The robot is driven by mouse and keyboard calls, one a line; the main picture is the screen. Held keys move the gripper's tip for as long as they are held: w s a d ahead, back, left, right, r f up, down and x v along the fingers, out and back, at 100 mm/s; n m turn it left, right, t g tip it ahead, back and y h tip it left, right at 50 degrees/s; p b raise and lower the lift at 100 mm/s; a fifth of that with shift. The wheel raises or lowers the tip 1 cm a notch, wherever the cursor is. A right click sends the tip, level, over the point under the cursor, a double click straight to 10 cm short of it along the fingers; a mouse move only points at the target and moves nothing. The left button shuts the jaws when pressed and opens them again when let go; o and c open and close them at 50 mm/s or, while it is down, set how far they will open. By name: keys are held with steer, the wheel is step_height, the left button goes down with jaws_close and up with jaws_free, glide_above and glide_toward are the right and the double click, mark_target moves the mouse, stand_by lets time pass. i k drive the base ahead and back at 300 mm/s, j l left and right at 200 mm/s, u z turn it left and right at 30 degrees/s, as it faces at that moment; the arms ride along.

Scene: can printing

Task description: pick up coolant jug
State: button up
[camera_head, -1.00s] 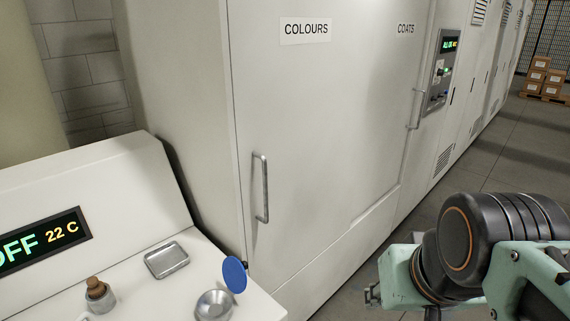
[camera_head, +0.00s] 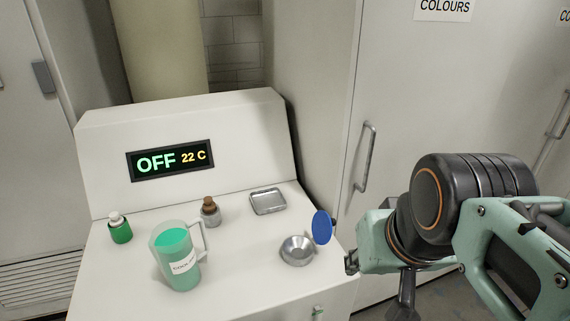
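The coolant jug (camera_head: 180,262) is a clear jug holding green liquid, with a white label and a handle on its right side. It stands upright on the white console top (camera_head: 120,277), towards the front left in the head view. My arm is at the right of the view, to the right of the console and well apart from the jug. Only a small part of my gripper (camera_head: 351,262) shows, at the left end of the pale green wrist. Its fingers are too small and hidden to read.
A green bottle (camera_head: 120,230) stands left of the jug, and a brown-capped bottle (camera_head: 210,213) behind it. A metal tray (camera_head: 268,202), a metal bowl (camera_head: 297,251) and a blue disc (camera_head: 322,227) are to the right. Cabinets (camera_head: 440,110) stand behind.

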mark_target(170, 242)
steer(key=l+u, duration=0.15)
steer(key=u, duration=0.2)
steer(key=i+l+u, duration=0.1)
steer(key=u, duration=0.25)
steer(key=l+u, duration=0.15)
steer(key=u, duration=0.2)
steer(key=l+u, duration=0.35)
steer(key=k+l+u, duration=0.1)
steer(key=l+u, duration=0.25)
steer(key=k+l+u, duration=0.15)
steer(key=l, duration=0.2)
steer(key=k+l+u, duration=0.2)
steer(key=k+l, duration=0.1)
steer(key=l, duration=0.25)
steer(key=k+l, duration=0.15)
steer(key=l, duration=0.25)
steer(key=k+l, duration=0.1)
steer(key=l, duration=0.25)
